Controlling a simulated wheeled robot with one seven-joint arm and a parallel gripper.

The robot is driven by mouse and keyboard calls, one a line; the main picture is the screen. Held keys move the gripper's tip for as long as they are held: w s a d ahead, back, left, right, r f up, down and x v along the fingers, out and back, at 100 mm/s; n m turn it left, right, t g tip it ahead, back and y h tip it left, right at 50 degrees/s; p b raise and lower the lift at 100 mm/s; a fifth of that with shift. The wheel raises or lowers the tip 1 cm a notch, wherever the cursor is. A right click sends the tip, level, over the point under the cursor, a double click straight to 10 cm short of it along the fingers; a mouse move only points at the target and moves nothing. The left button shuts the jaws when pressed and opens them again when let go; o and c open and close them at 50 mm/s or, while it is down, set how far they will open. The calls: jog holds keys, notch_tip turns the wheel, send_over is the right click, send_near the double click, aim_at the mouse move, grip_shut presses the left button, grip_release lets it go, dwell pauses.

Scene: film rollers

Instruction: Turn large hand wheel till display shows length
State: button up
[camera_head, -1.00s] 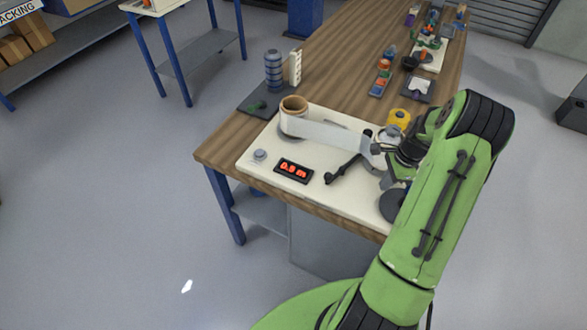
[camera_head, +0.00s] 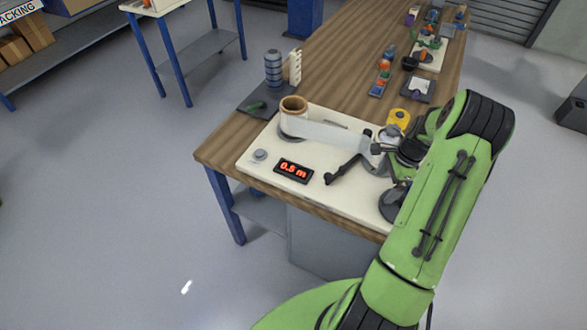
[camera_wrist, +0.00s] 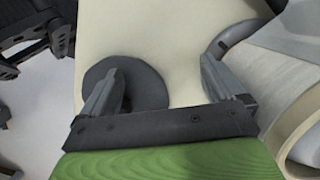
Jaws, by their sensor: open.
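The beige roller board (camera_head: 330,192) lies on the near end of the bench. Its display (camera_head: 293,170) reads what looks like 0.5 m in red. A pale film strip (camera_head: 325,134) runs right from a cardboard roll (camera_head: 294,105) towards my gripper (camera_wrist: 160,65). The gripper is open, with nothing between its fingers. A dark round disc (camera_wrist: 140,83) lies beneath and behind its left finger. A grey curved rim (camera_wrist: 232,36) is beside its right finger. I cannot tell which part is the large hand wheel; my arm hides much of that area in the head view.
A black lever (camera_head: 345,169) sticks out right of the display. A grey button (camera_head: 260,155) is at the board's left corner. A yellow part (camera_head: 399,117) stands behind.

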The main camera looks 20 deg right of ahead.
notch_tip(320, 180, up, 7)
jog(key=p, duration=0.5)
dwell(0.4)
